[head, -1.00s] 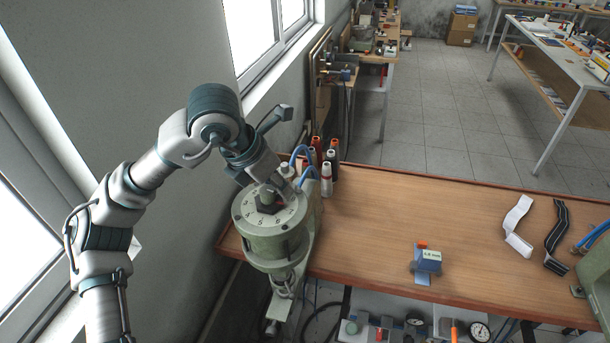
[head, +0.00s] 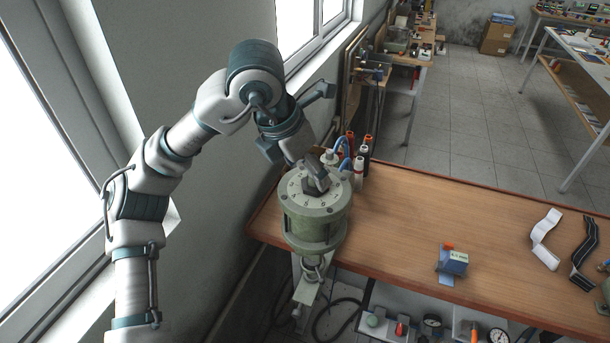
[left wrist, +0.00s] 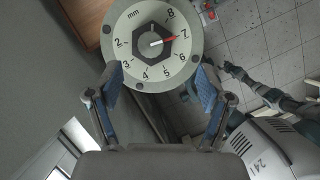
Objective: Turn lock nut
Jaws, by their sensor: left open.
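A round pale dial (left wrist: 128,58) with numbers and a "mm" mark sits atop a green cylinder (head: 315,228) at the bench's left end. A dark hexagonal lock nut (left wrist: 147,43) stands at the dial's centre, with a red pointer (left wrist: 163,42) towards the 7. The nut also shows in the head view (head: 314,187), partly covered by my left gripper (head: 321,177).
Several bottles (head: 362,165) and blue tubing stand just behind the cylinder. A blue block (head: 453,262) and white (head: 543,240) and black (head: 584,250) straps lie to the right on the wooden bench (head: 410,225). Its middle is clear. A wall and window stand close on the left.

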